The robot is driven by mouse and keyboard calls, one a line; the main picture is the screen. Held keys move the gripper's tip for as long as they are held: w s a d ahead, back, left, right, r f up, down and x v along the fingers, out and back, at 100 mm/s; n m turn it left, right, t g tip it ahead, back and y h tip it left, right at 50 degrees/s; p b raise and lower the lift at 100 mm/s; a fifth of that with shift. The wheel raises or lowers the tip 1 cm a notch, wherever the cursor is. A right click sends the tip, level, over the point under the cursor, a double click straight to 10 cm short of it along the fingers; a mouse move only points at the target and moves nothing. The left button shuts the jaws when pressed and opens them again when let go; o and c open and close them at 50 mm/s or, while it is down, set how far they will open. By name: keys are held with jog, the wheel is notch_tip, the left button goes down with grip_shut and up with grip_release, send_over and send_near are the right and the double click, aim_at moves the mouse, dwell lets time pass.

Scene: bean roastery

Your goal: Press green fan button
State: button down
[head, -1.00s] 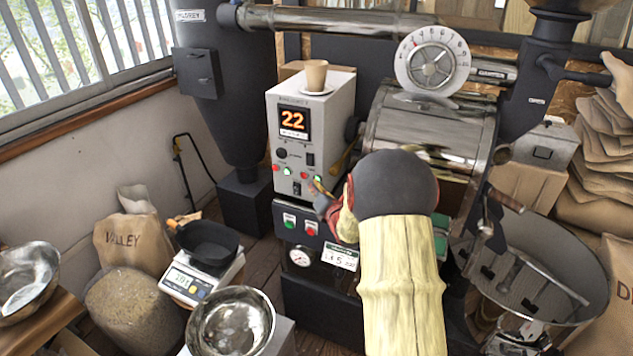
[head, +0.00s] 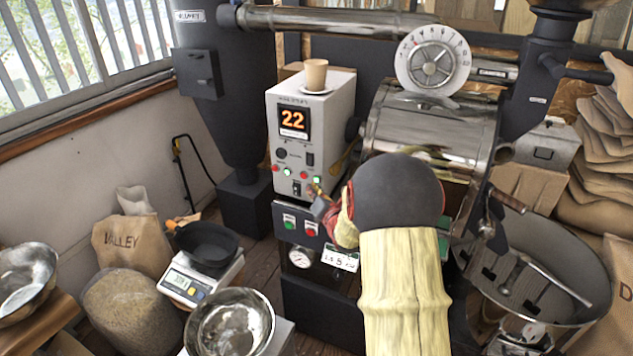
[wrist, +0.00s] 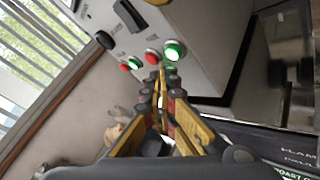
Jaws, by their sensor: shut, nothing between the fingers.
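The white control box (head: 297,120) carries two red-and-green button pairs low on its front. The right pair's lit green button (head: 316,179) is nearest my gripper (head: 315,190); this green button also shows in the wrist view (wrist: 174,50), with a red button (wrist: 152,55) beside it. The left green button (wrist: 135,63) is farther off. The labels are too small to read, so I cannot tell which green button is the fan's. My gripper is shut and empty, its fingertips (wrist: 157,76) just below the right pair, seemingly apart from it.
A cup (head: 316,74) on a saucer stands on top of the box. A lower black panel holds another green button (head: 289,221) and a red button (head: 311,229). The roaster drum (head: 430,130) is close on the right. A scale with a black pan (head: 207,243) stands at left.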

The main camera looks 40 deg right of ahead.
jog(key=shift+s+a+b, duration=0.3)
jog(key=shift+a+b, duration=0.1)
jog(key=shift+a, duration=0.35)
jog(key=shift+s+a+b, duration=0.35)
jog(key=shift+a, duration=0.45)
jog(key=shift+s+a+b, duration=0.3)
jog(key=shift+a+b, duration=0.1)
jog(key=shift+a, duration=0.35)
